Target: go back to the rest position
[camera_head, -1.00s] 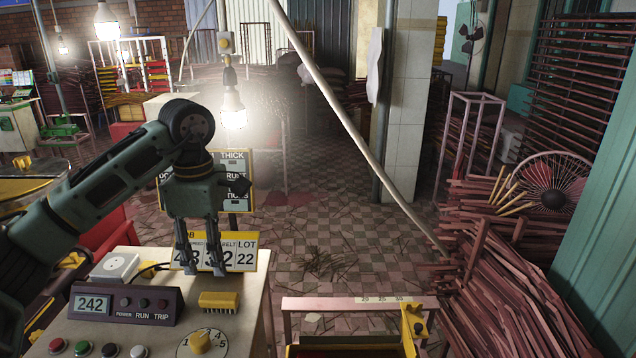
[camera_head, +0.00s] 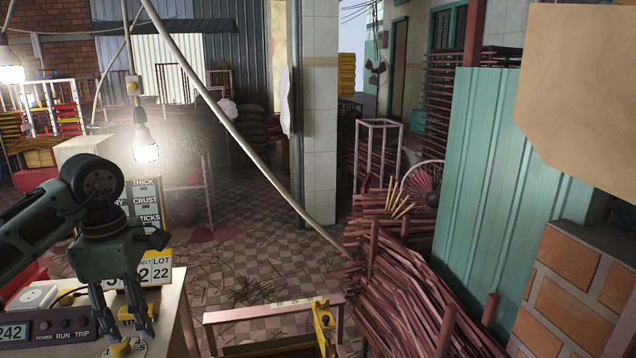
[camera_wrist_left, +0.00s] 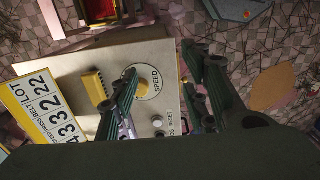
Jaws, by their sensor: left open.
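My left gripper (camera_head: 129,328) hangs fingers down over the control bench (camera_head: 177,318) at the lower left of the head view. It is open, with nothing between its fingers. In the left wrist view, the open left gripper (camera_wrist_left: 165,75) has the speed dial (camera_wrist_left: 143,88) showing between its fingers. The lot number sign (camera_wrist_left: 42,108) is at the bench's edge. The gap between the fingertips and the dial is hard to judge. My right gripper does not show.
A hanging lit bulb (camera_head: 146,150) is above and right of my left wrist. A slanted pole (camera_head: 235,125) crosses the middle. Stacked reddish sticks (camera_head: 410,285) and a green corrugated panel (camera_head: 490,190) fill the right. Checkered floor (camera_head: 240,240) is open in the middle.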

